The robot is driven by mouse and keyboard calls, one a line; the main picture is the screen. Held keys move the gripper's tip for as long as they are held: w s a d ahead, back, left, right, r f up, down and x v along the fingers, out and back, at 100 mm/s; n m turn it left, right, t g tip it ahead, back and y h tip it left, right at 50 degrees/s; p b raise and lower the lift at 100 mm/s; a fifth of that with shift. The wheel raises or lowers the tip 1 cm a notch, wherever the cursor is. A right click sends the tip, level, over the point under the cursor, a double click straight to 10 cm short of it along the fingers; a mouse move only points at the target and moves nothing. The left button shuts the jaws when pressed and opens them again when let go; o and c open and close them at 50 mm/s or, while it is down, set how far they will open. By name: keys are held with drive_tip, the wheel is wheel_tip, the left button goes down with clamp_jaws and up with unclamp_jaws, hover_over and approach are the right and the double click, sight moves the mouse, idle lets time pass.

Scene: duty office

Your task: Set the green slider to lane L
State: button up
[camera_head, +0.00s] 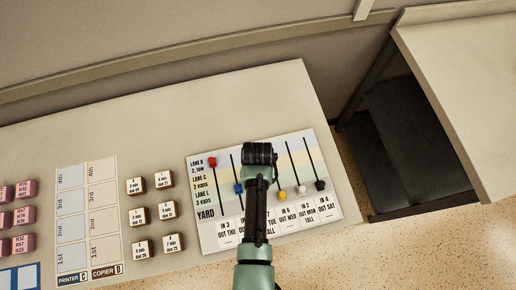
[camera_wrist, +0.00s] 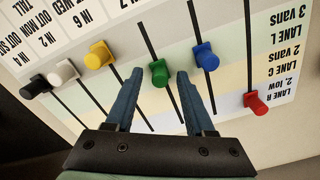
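The green slider (camera_wrist: 158,74) is on its slot in the wrist view, between the two blue fingers of my gripper (camera_wrist: 159,74). The fingers are apart, with a gap visible on both sides of the knob. The green slider sits about level with the blue slider (camera_wrist: 206,57), near the lane L band; its exact band is hard to tell. In the head view my gripper (camera_head: 259,155) is over the lane board (camera_head: 210,236) and hides the green slider. Lane labels R, C and L run along the board's left side there.
The red slider (camera_wrist: 256,102) is at lane R. The yellow (camera_wrist: 99,55), white (camera_wrist: 63,71) and black (camera_wrist: 35,87) sliders stand at the yard end of their slots. Several white blocks (camera_head: 166,210) lie left of the board. The desk behind it is clear.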

wheel_tip(320, 180, up, 13)
idle(0.8)
idle(0.4)
